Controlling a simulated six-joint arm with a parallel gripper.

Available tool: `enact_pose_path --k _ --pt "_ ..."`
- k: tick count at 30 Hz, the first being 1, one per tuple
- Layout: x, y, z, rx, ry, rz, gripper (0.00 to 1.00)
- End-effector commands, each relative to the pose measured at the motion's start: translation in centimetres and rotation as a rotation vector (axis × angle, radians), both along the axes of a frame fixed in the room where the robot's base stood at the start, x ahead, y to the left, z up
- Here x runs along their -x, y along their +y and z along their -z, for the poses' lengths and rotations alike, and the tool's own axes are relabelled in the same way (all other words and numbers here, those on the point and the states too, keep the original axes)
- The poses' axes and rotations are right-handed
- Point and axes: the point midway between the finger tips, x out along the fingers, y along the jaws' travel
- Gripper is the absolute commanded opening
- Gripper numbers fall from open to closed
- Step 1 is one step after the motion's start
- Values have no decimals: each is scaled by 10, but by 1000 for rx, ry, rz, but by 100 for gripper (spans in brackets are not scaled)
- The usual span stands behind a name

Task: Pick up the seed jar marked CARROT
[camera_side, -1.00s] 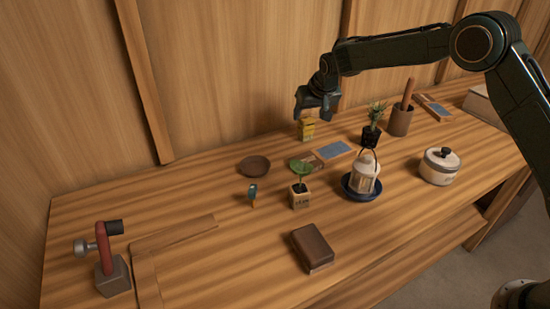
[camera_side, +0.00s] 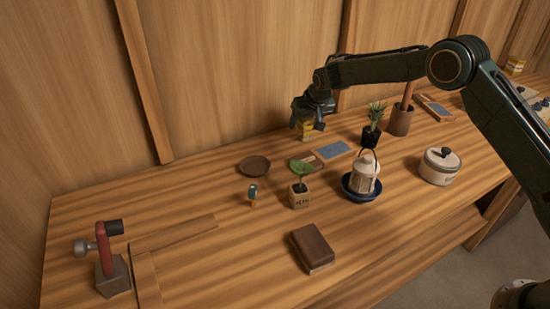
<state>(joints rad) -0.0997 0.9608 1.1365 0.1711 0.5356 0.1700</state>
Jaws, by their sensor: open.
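A white lidded jar (camera_side: 440,167) with a dark knob stands at the right of the bench; it has markings too small to read. A pale jar-like vessel (camera_side: 363,174) with a dark handle stands in a blue dish (camera_side: 350,192). I cannot make out the word CARROT on any of them. My gripper (camera_side: 313,118) is open and empty at the back of the bench, fingers pointing down. It is just above or in front of a small yellow item (camera_side: 306,132), which it partly hides; I cannot tell whether they touch.
A potted seedling (camera_side: 299,194), a brown bowl (camera_side: 254,165), a small tag (camera_side: 252,194) and a brown book-like block (camera_side: 312,249) stand nearer. A dark potted plant (camera_side: 372,130) and a brown pot (camera_side: 400,121) stand right of my gripper. A red clamp-like tool (camera_side: 106,255) is front left.

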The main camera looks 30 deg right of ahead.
Motion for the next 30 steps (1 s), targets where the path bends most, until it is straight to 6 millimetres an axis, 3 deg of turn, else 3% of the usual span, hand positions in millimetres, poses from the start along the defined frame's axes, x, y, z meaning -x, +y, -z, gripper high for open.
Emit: enact_pose_path --k 11,12,20,30 --pt "0 0 0 0 1 0 65" --pt "0 0 0 0 1 0 63" --pt "0 0 0 0 1 0 13" --pt "0 0 -2 0 0 0 12"
